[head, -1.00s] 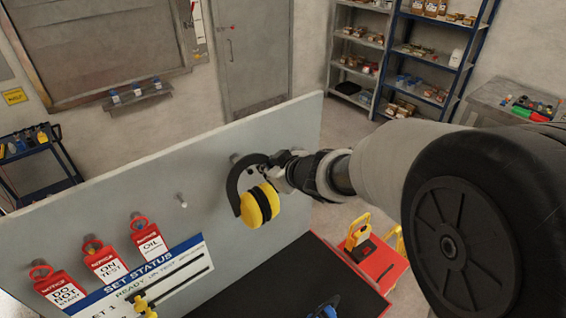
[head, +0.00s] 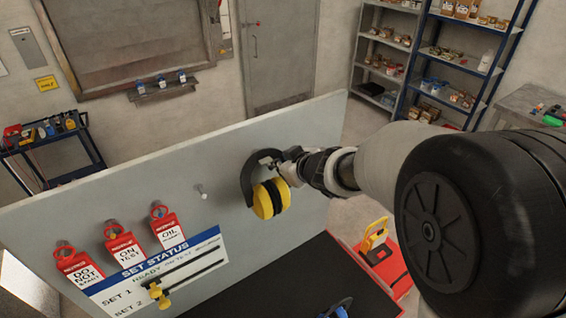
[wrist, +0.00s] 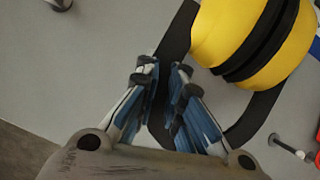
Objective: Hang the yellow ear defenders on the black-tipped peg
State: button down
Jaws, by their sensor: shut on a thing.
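The yellow ear defenders (head: 271,199) hang from my gripper (head: 291,163) in front of the grey upright board. My gripper is shut on their black headband (head: 247,181). The wrist view shows the fingertips (wrist: 162,85) on either side of the band and the yellow cups (wrist: 240,40) to the upper right. A pale peg (head: 202,191) sticks out of the board left of the ear defenders, apart from them. In the wrist view a peg (wrist: 287,147) with dark parts shows at lower right. I cannot tell for sure which end is its tip.
Red tags (head: 123,247) hang on the board at left, above the blue and white status panel (head: 165,262). A dark bench top (head: 290,285) lies below the board. A red case (head: 386,262) stands at right. The board between the peg and ear defenders is bare.

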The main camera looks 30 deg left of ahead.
dwell(0.4)
jog(key=c, duration=1.6)
grip_release()
jog(key=v, duration=1.1)
jog(key=w+d+f+m+t+h+b, duration=0.1)
jog(key=w+d+m+t+h+b, duration=0.2)
jog(key=d, duration=0.6)
jog(key=d+f+m+t+h+b, duration=0.1)
jog(key=d+m+h+b, duration=0.15)
jog(key=d+b, duration=0.45)
jog(key=s+d+f+m+h+b, duration=0.2)
jog(key=d, duration=0.4)
jog(key=s+d+f+m+h+b, duration=0.1)
jog(key=s+d+f+m, duration=0.15)
jog(key=d, duration=0.45)
jog(key=s+d+f+m+g+h+b, duration=0.2)
jog(key=s+d+f+m+g+b, duration=0.1)
jog(key=s+d+f+b, duration=0.65)
jog(key=s+a+f+g, duration=0.1)
jog(key=s+f, duration=0.1)
jog(key=s, duration=0.1)
jog(key=s+f+m+g+b, duration=0.1)
jog(key=s+f, duration=0.2)
jog(key=s, duration=0.1)
jog(key=s+a+f+y, duration=0.1)
jog(key=s+f, duration=0.2)
jog(key=s, duration=0.1)
jog(key=shift+s+a+m+g, duration=0.15)
jog(key=shift+a+m+g, duration=0.15)
jog(key=shift+g, duration=0.1)
